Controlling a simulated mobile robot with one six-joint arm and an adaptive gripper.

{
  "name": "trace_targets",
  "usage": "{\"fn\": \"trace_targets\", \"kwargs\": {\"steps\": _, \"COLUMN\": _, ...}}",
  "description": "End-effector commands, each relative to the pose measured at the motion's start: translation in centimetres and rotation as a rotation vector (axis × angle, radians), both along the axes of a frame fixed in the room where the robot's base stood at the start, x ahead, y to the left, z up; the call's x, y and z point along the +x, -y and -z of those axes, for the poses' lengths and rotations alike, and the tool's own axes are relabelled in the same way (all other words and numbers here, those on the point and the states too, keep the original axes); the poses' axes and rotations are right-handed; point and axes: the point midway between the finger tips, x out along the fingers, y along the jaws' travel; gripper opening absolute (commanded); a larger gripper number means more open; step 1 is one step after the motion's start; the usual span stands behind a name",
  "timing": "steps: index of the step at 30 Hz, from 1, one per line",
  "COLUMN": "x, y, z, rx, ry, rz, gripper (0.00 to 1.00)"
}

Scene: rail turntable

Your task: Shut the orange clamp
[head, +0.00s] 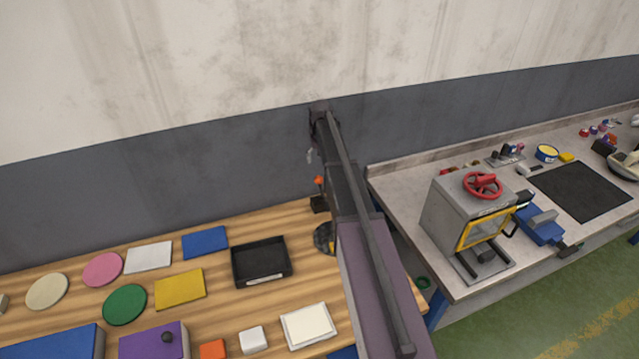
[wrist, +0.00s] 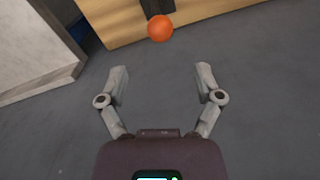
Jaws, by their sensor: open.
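The orange clamp shows in the head view as an orange knob (head: 319,181) on a dark upright with a dark base (head: 319,204), near the back edge of the wooden bench, just left of my arm. In the wrist view its round orange knob (wrist: 160,29) is at the top centre, with a dark part (wrist: 157,8) behind it. My gripper (wrist: 162,80) is open and empty. The knob lies ahead of the gap between the fingers, apart from both fingertips. Whether the clamp is open or shut I cannot tell.
The wooden bench (head: 215,310) holds a black tray (head: 262,280), coloured discs and plates. A dark round turntable (head: 324,238) is partly hidden by my arm. A grey bench (head: 400,205) with a machine (head: 465,220) stands right.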

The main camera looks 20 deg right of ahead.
Motion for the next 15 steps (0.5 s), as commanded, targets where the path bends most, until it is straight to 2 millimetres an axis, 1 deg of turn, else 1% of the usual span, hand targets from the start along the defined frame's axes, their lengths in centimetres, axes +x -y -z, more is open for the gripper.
{"fn": "trace_targets", "kwargs": {"steps": 1, "x": 0.0, "y": 0.0, "z": 0.8, "rx": 0.000, "ry": 0.000, "rz": 0.000, "gripper": 0.84}}
{"fn": "trace_targets", "kwargs": {"steps": 15, "x": 0.0, "y": -0.2, "z": 4.4, "rx": 0.000, "ry": 0.000, "rz": -0.001, "gripper": 0.84}}
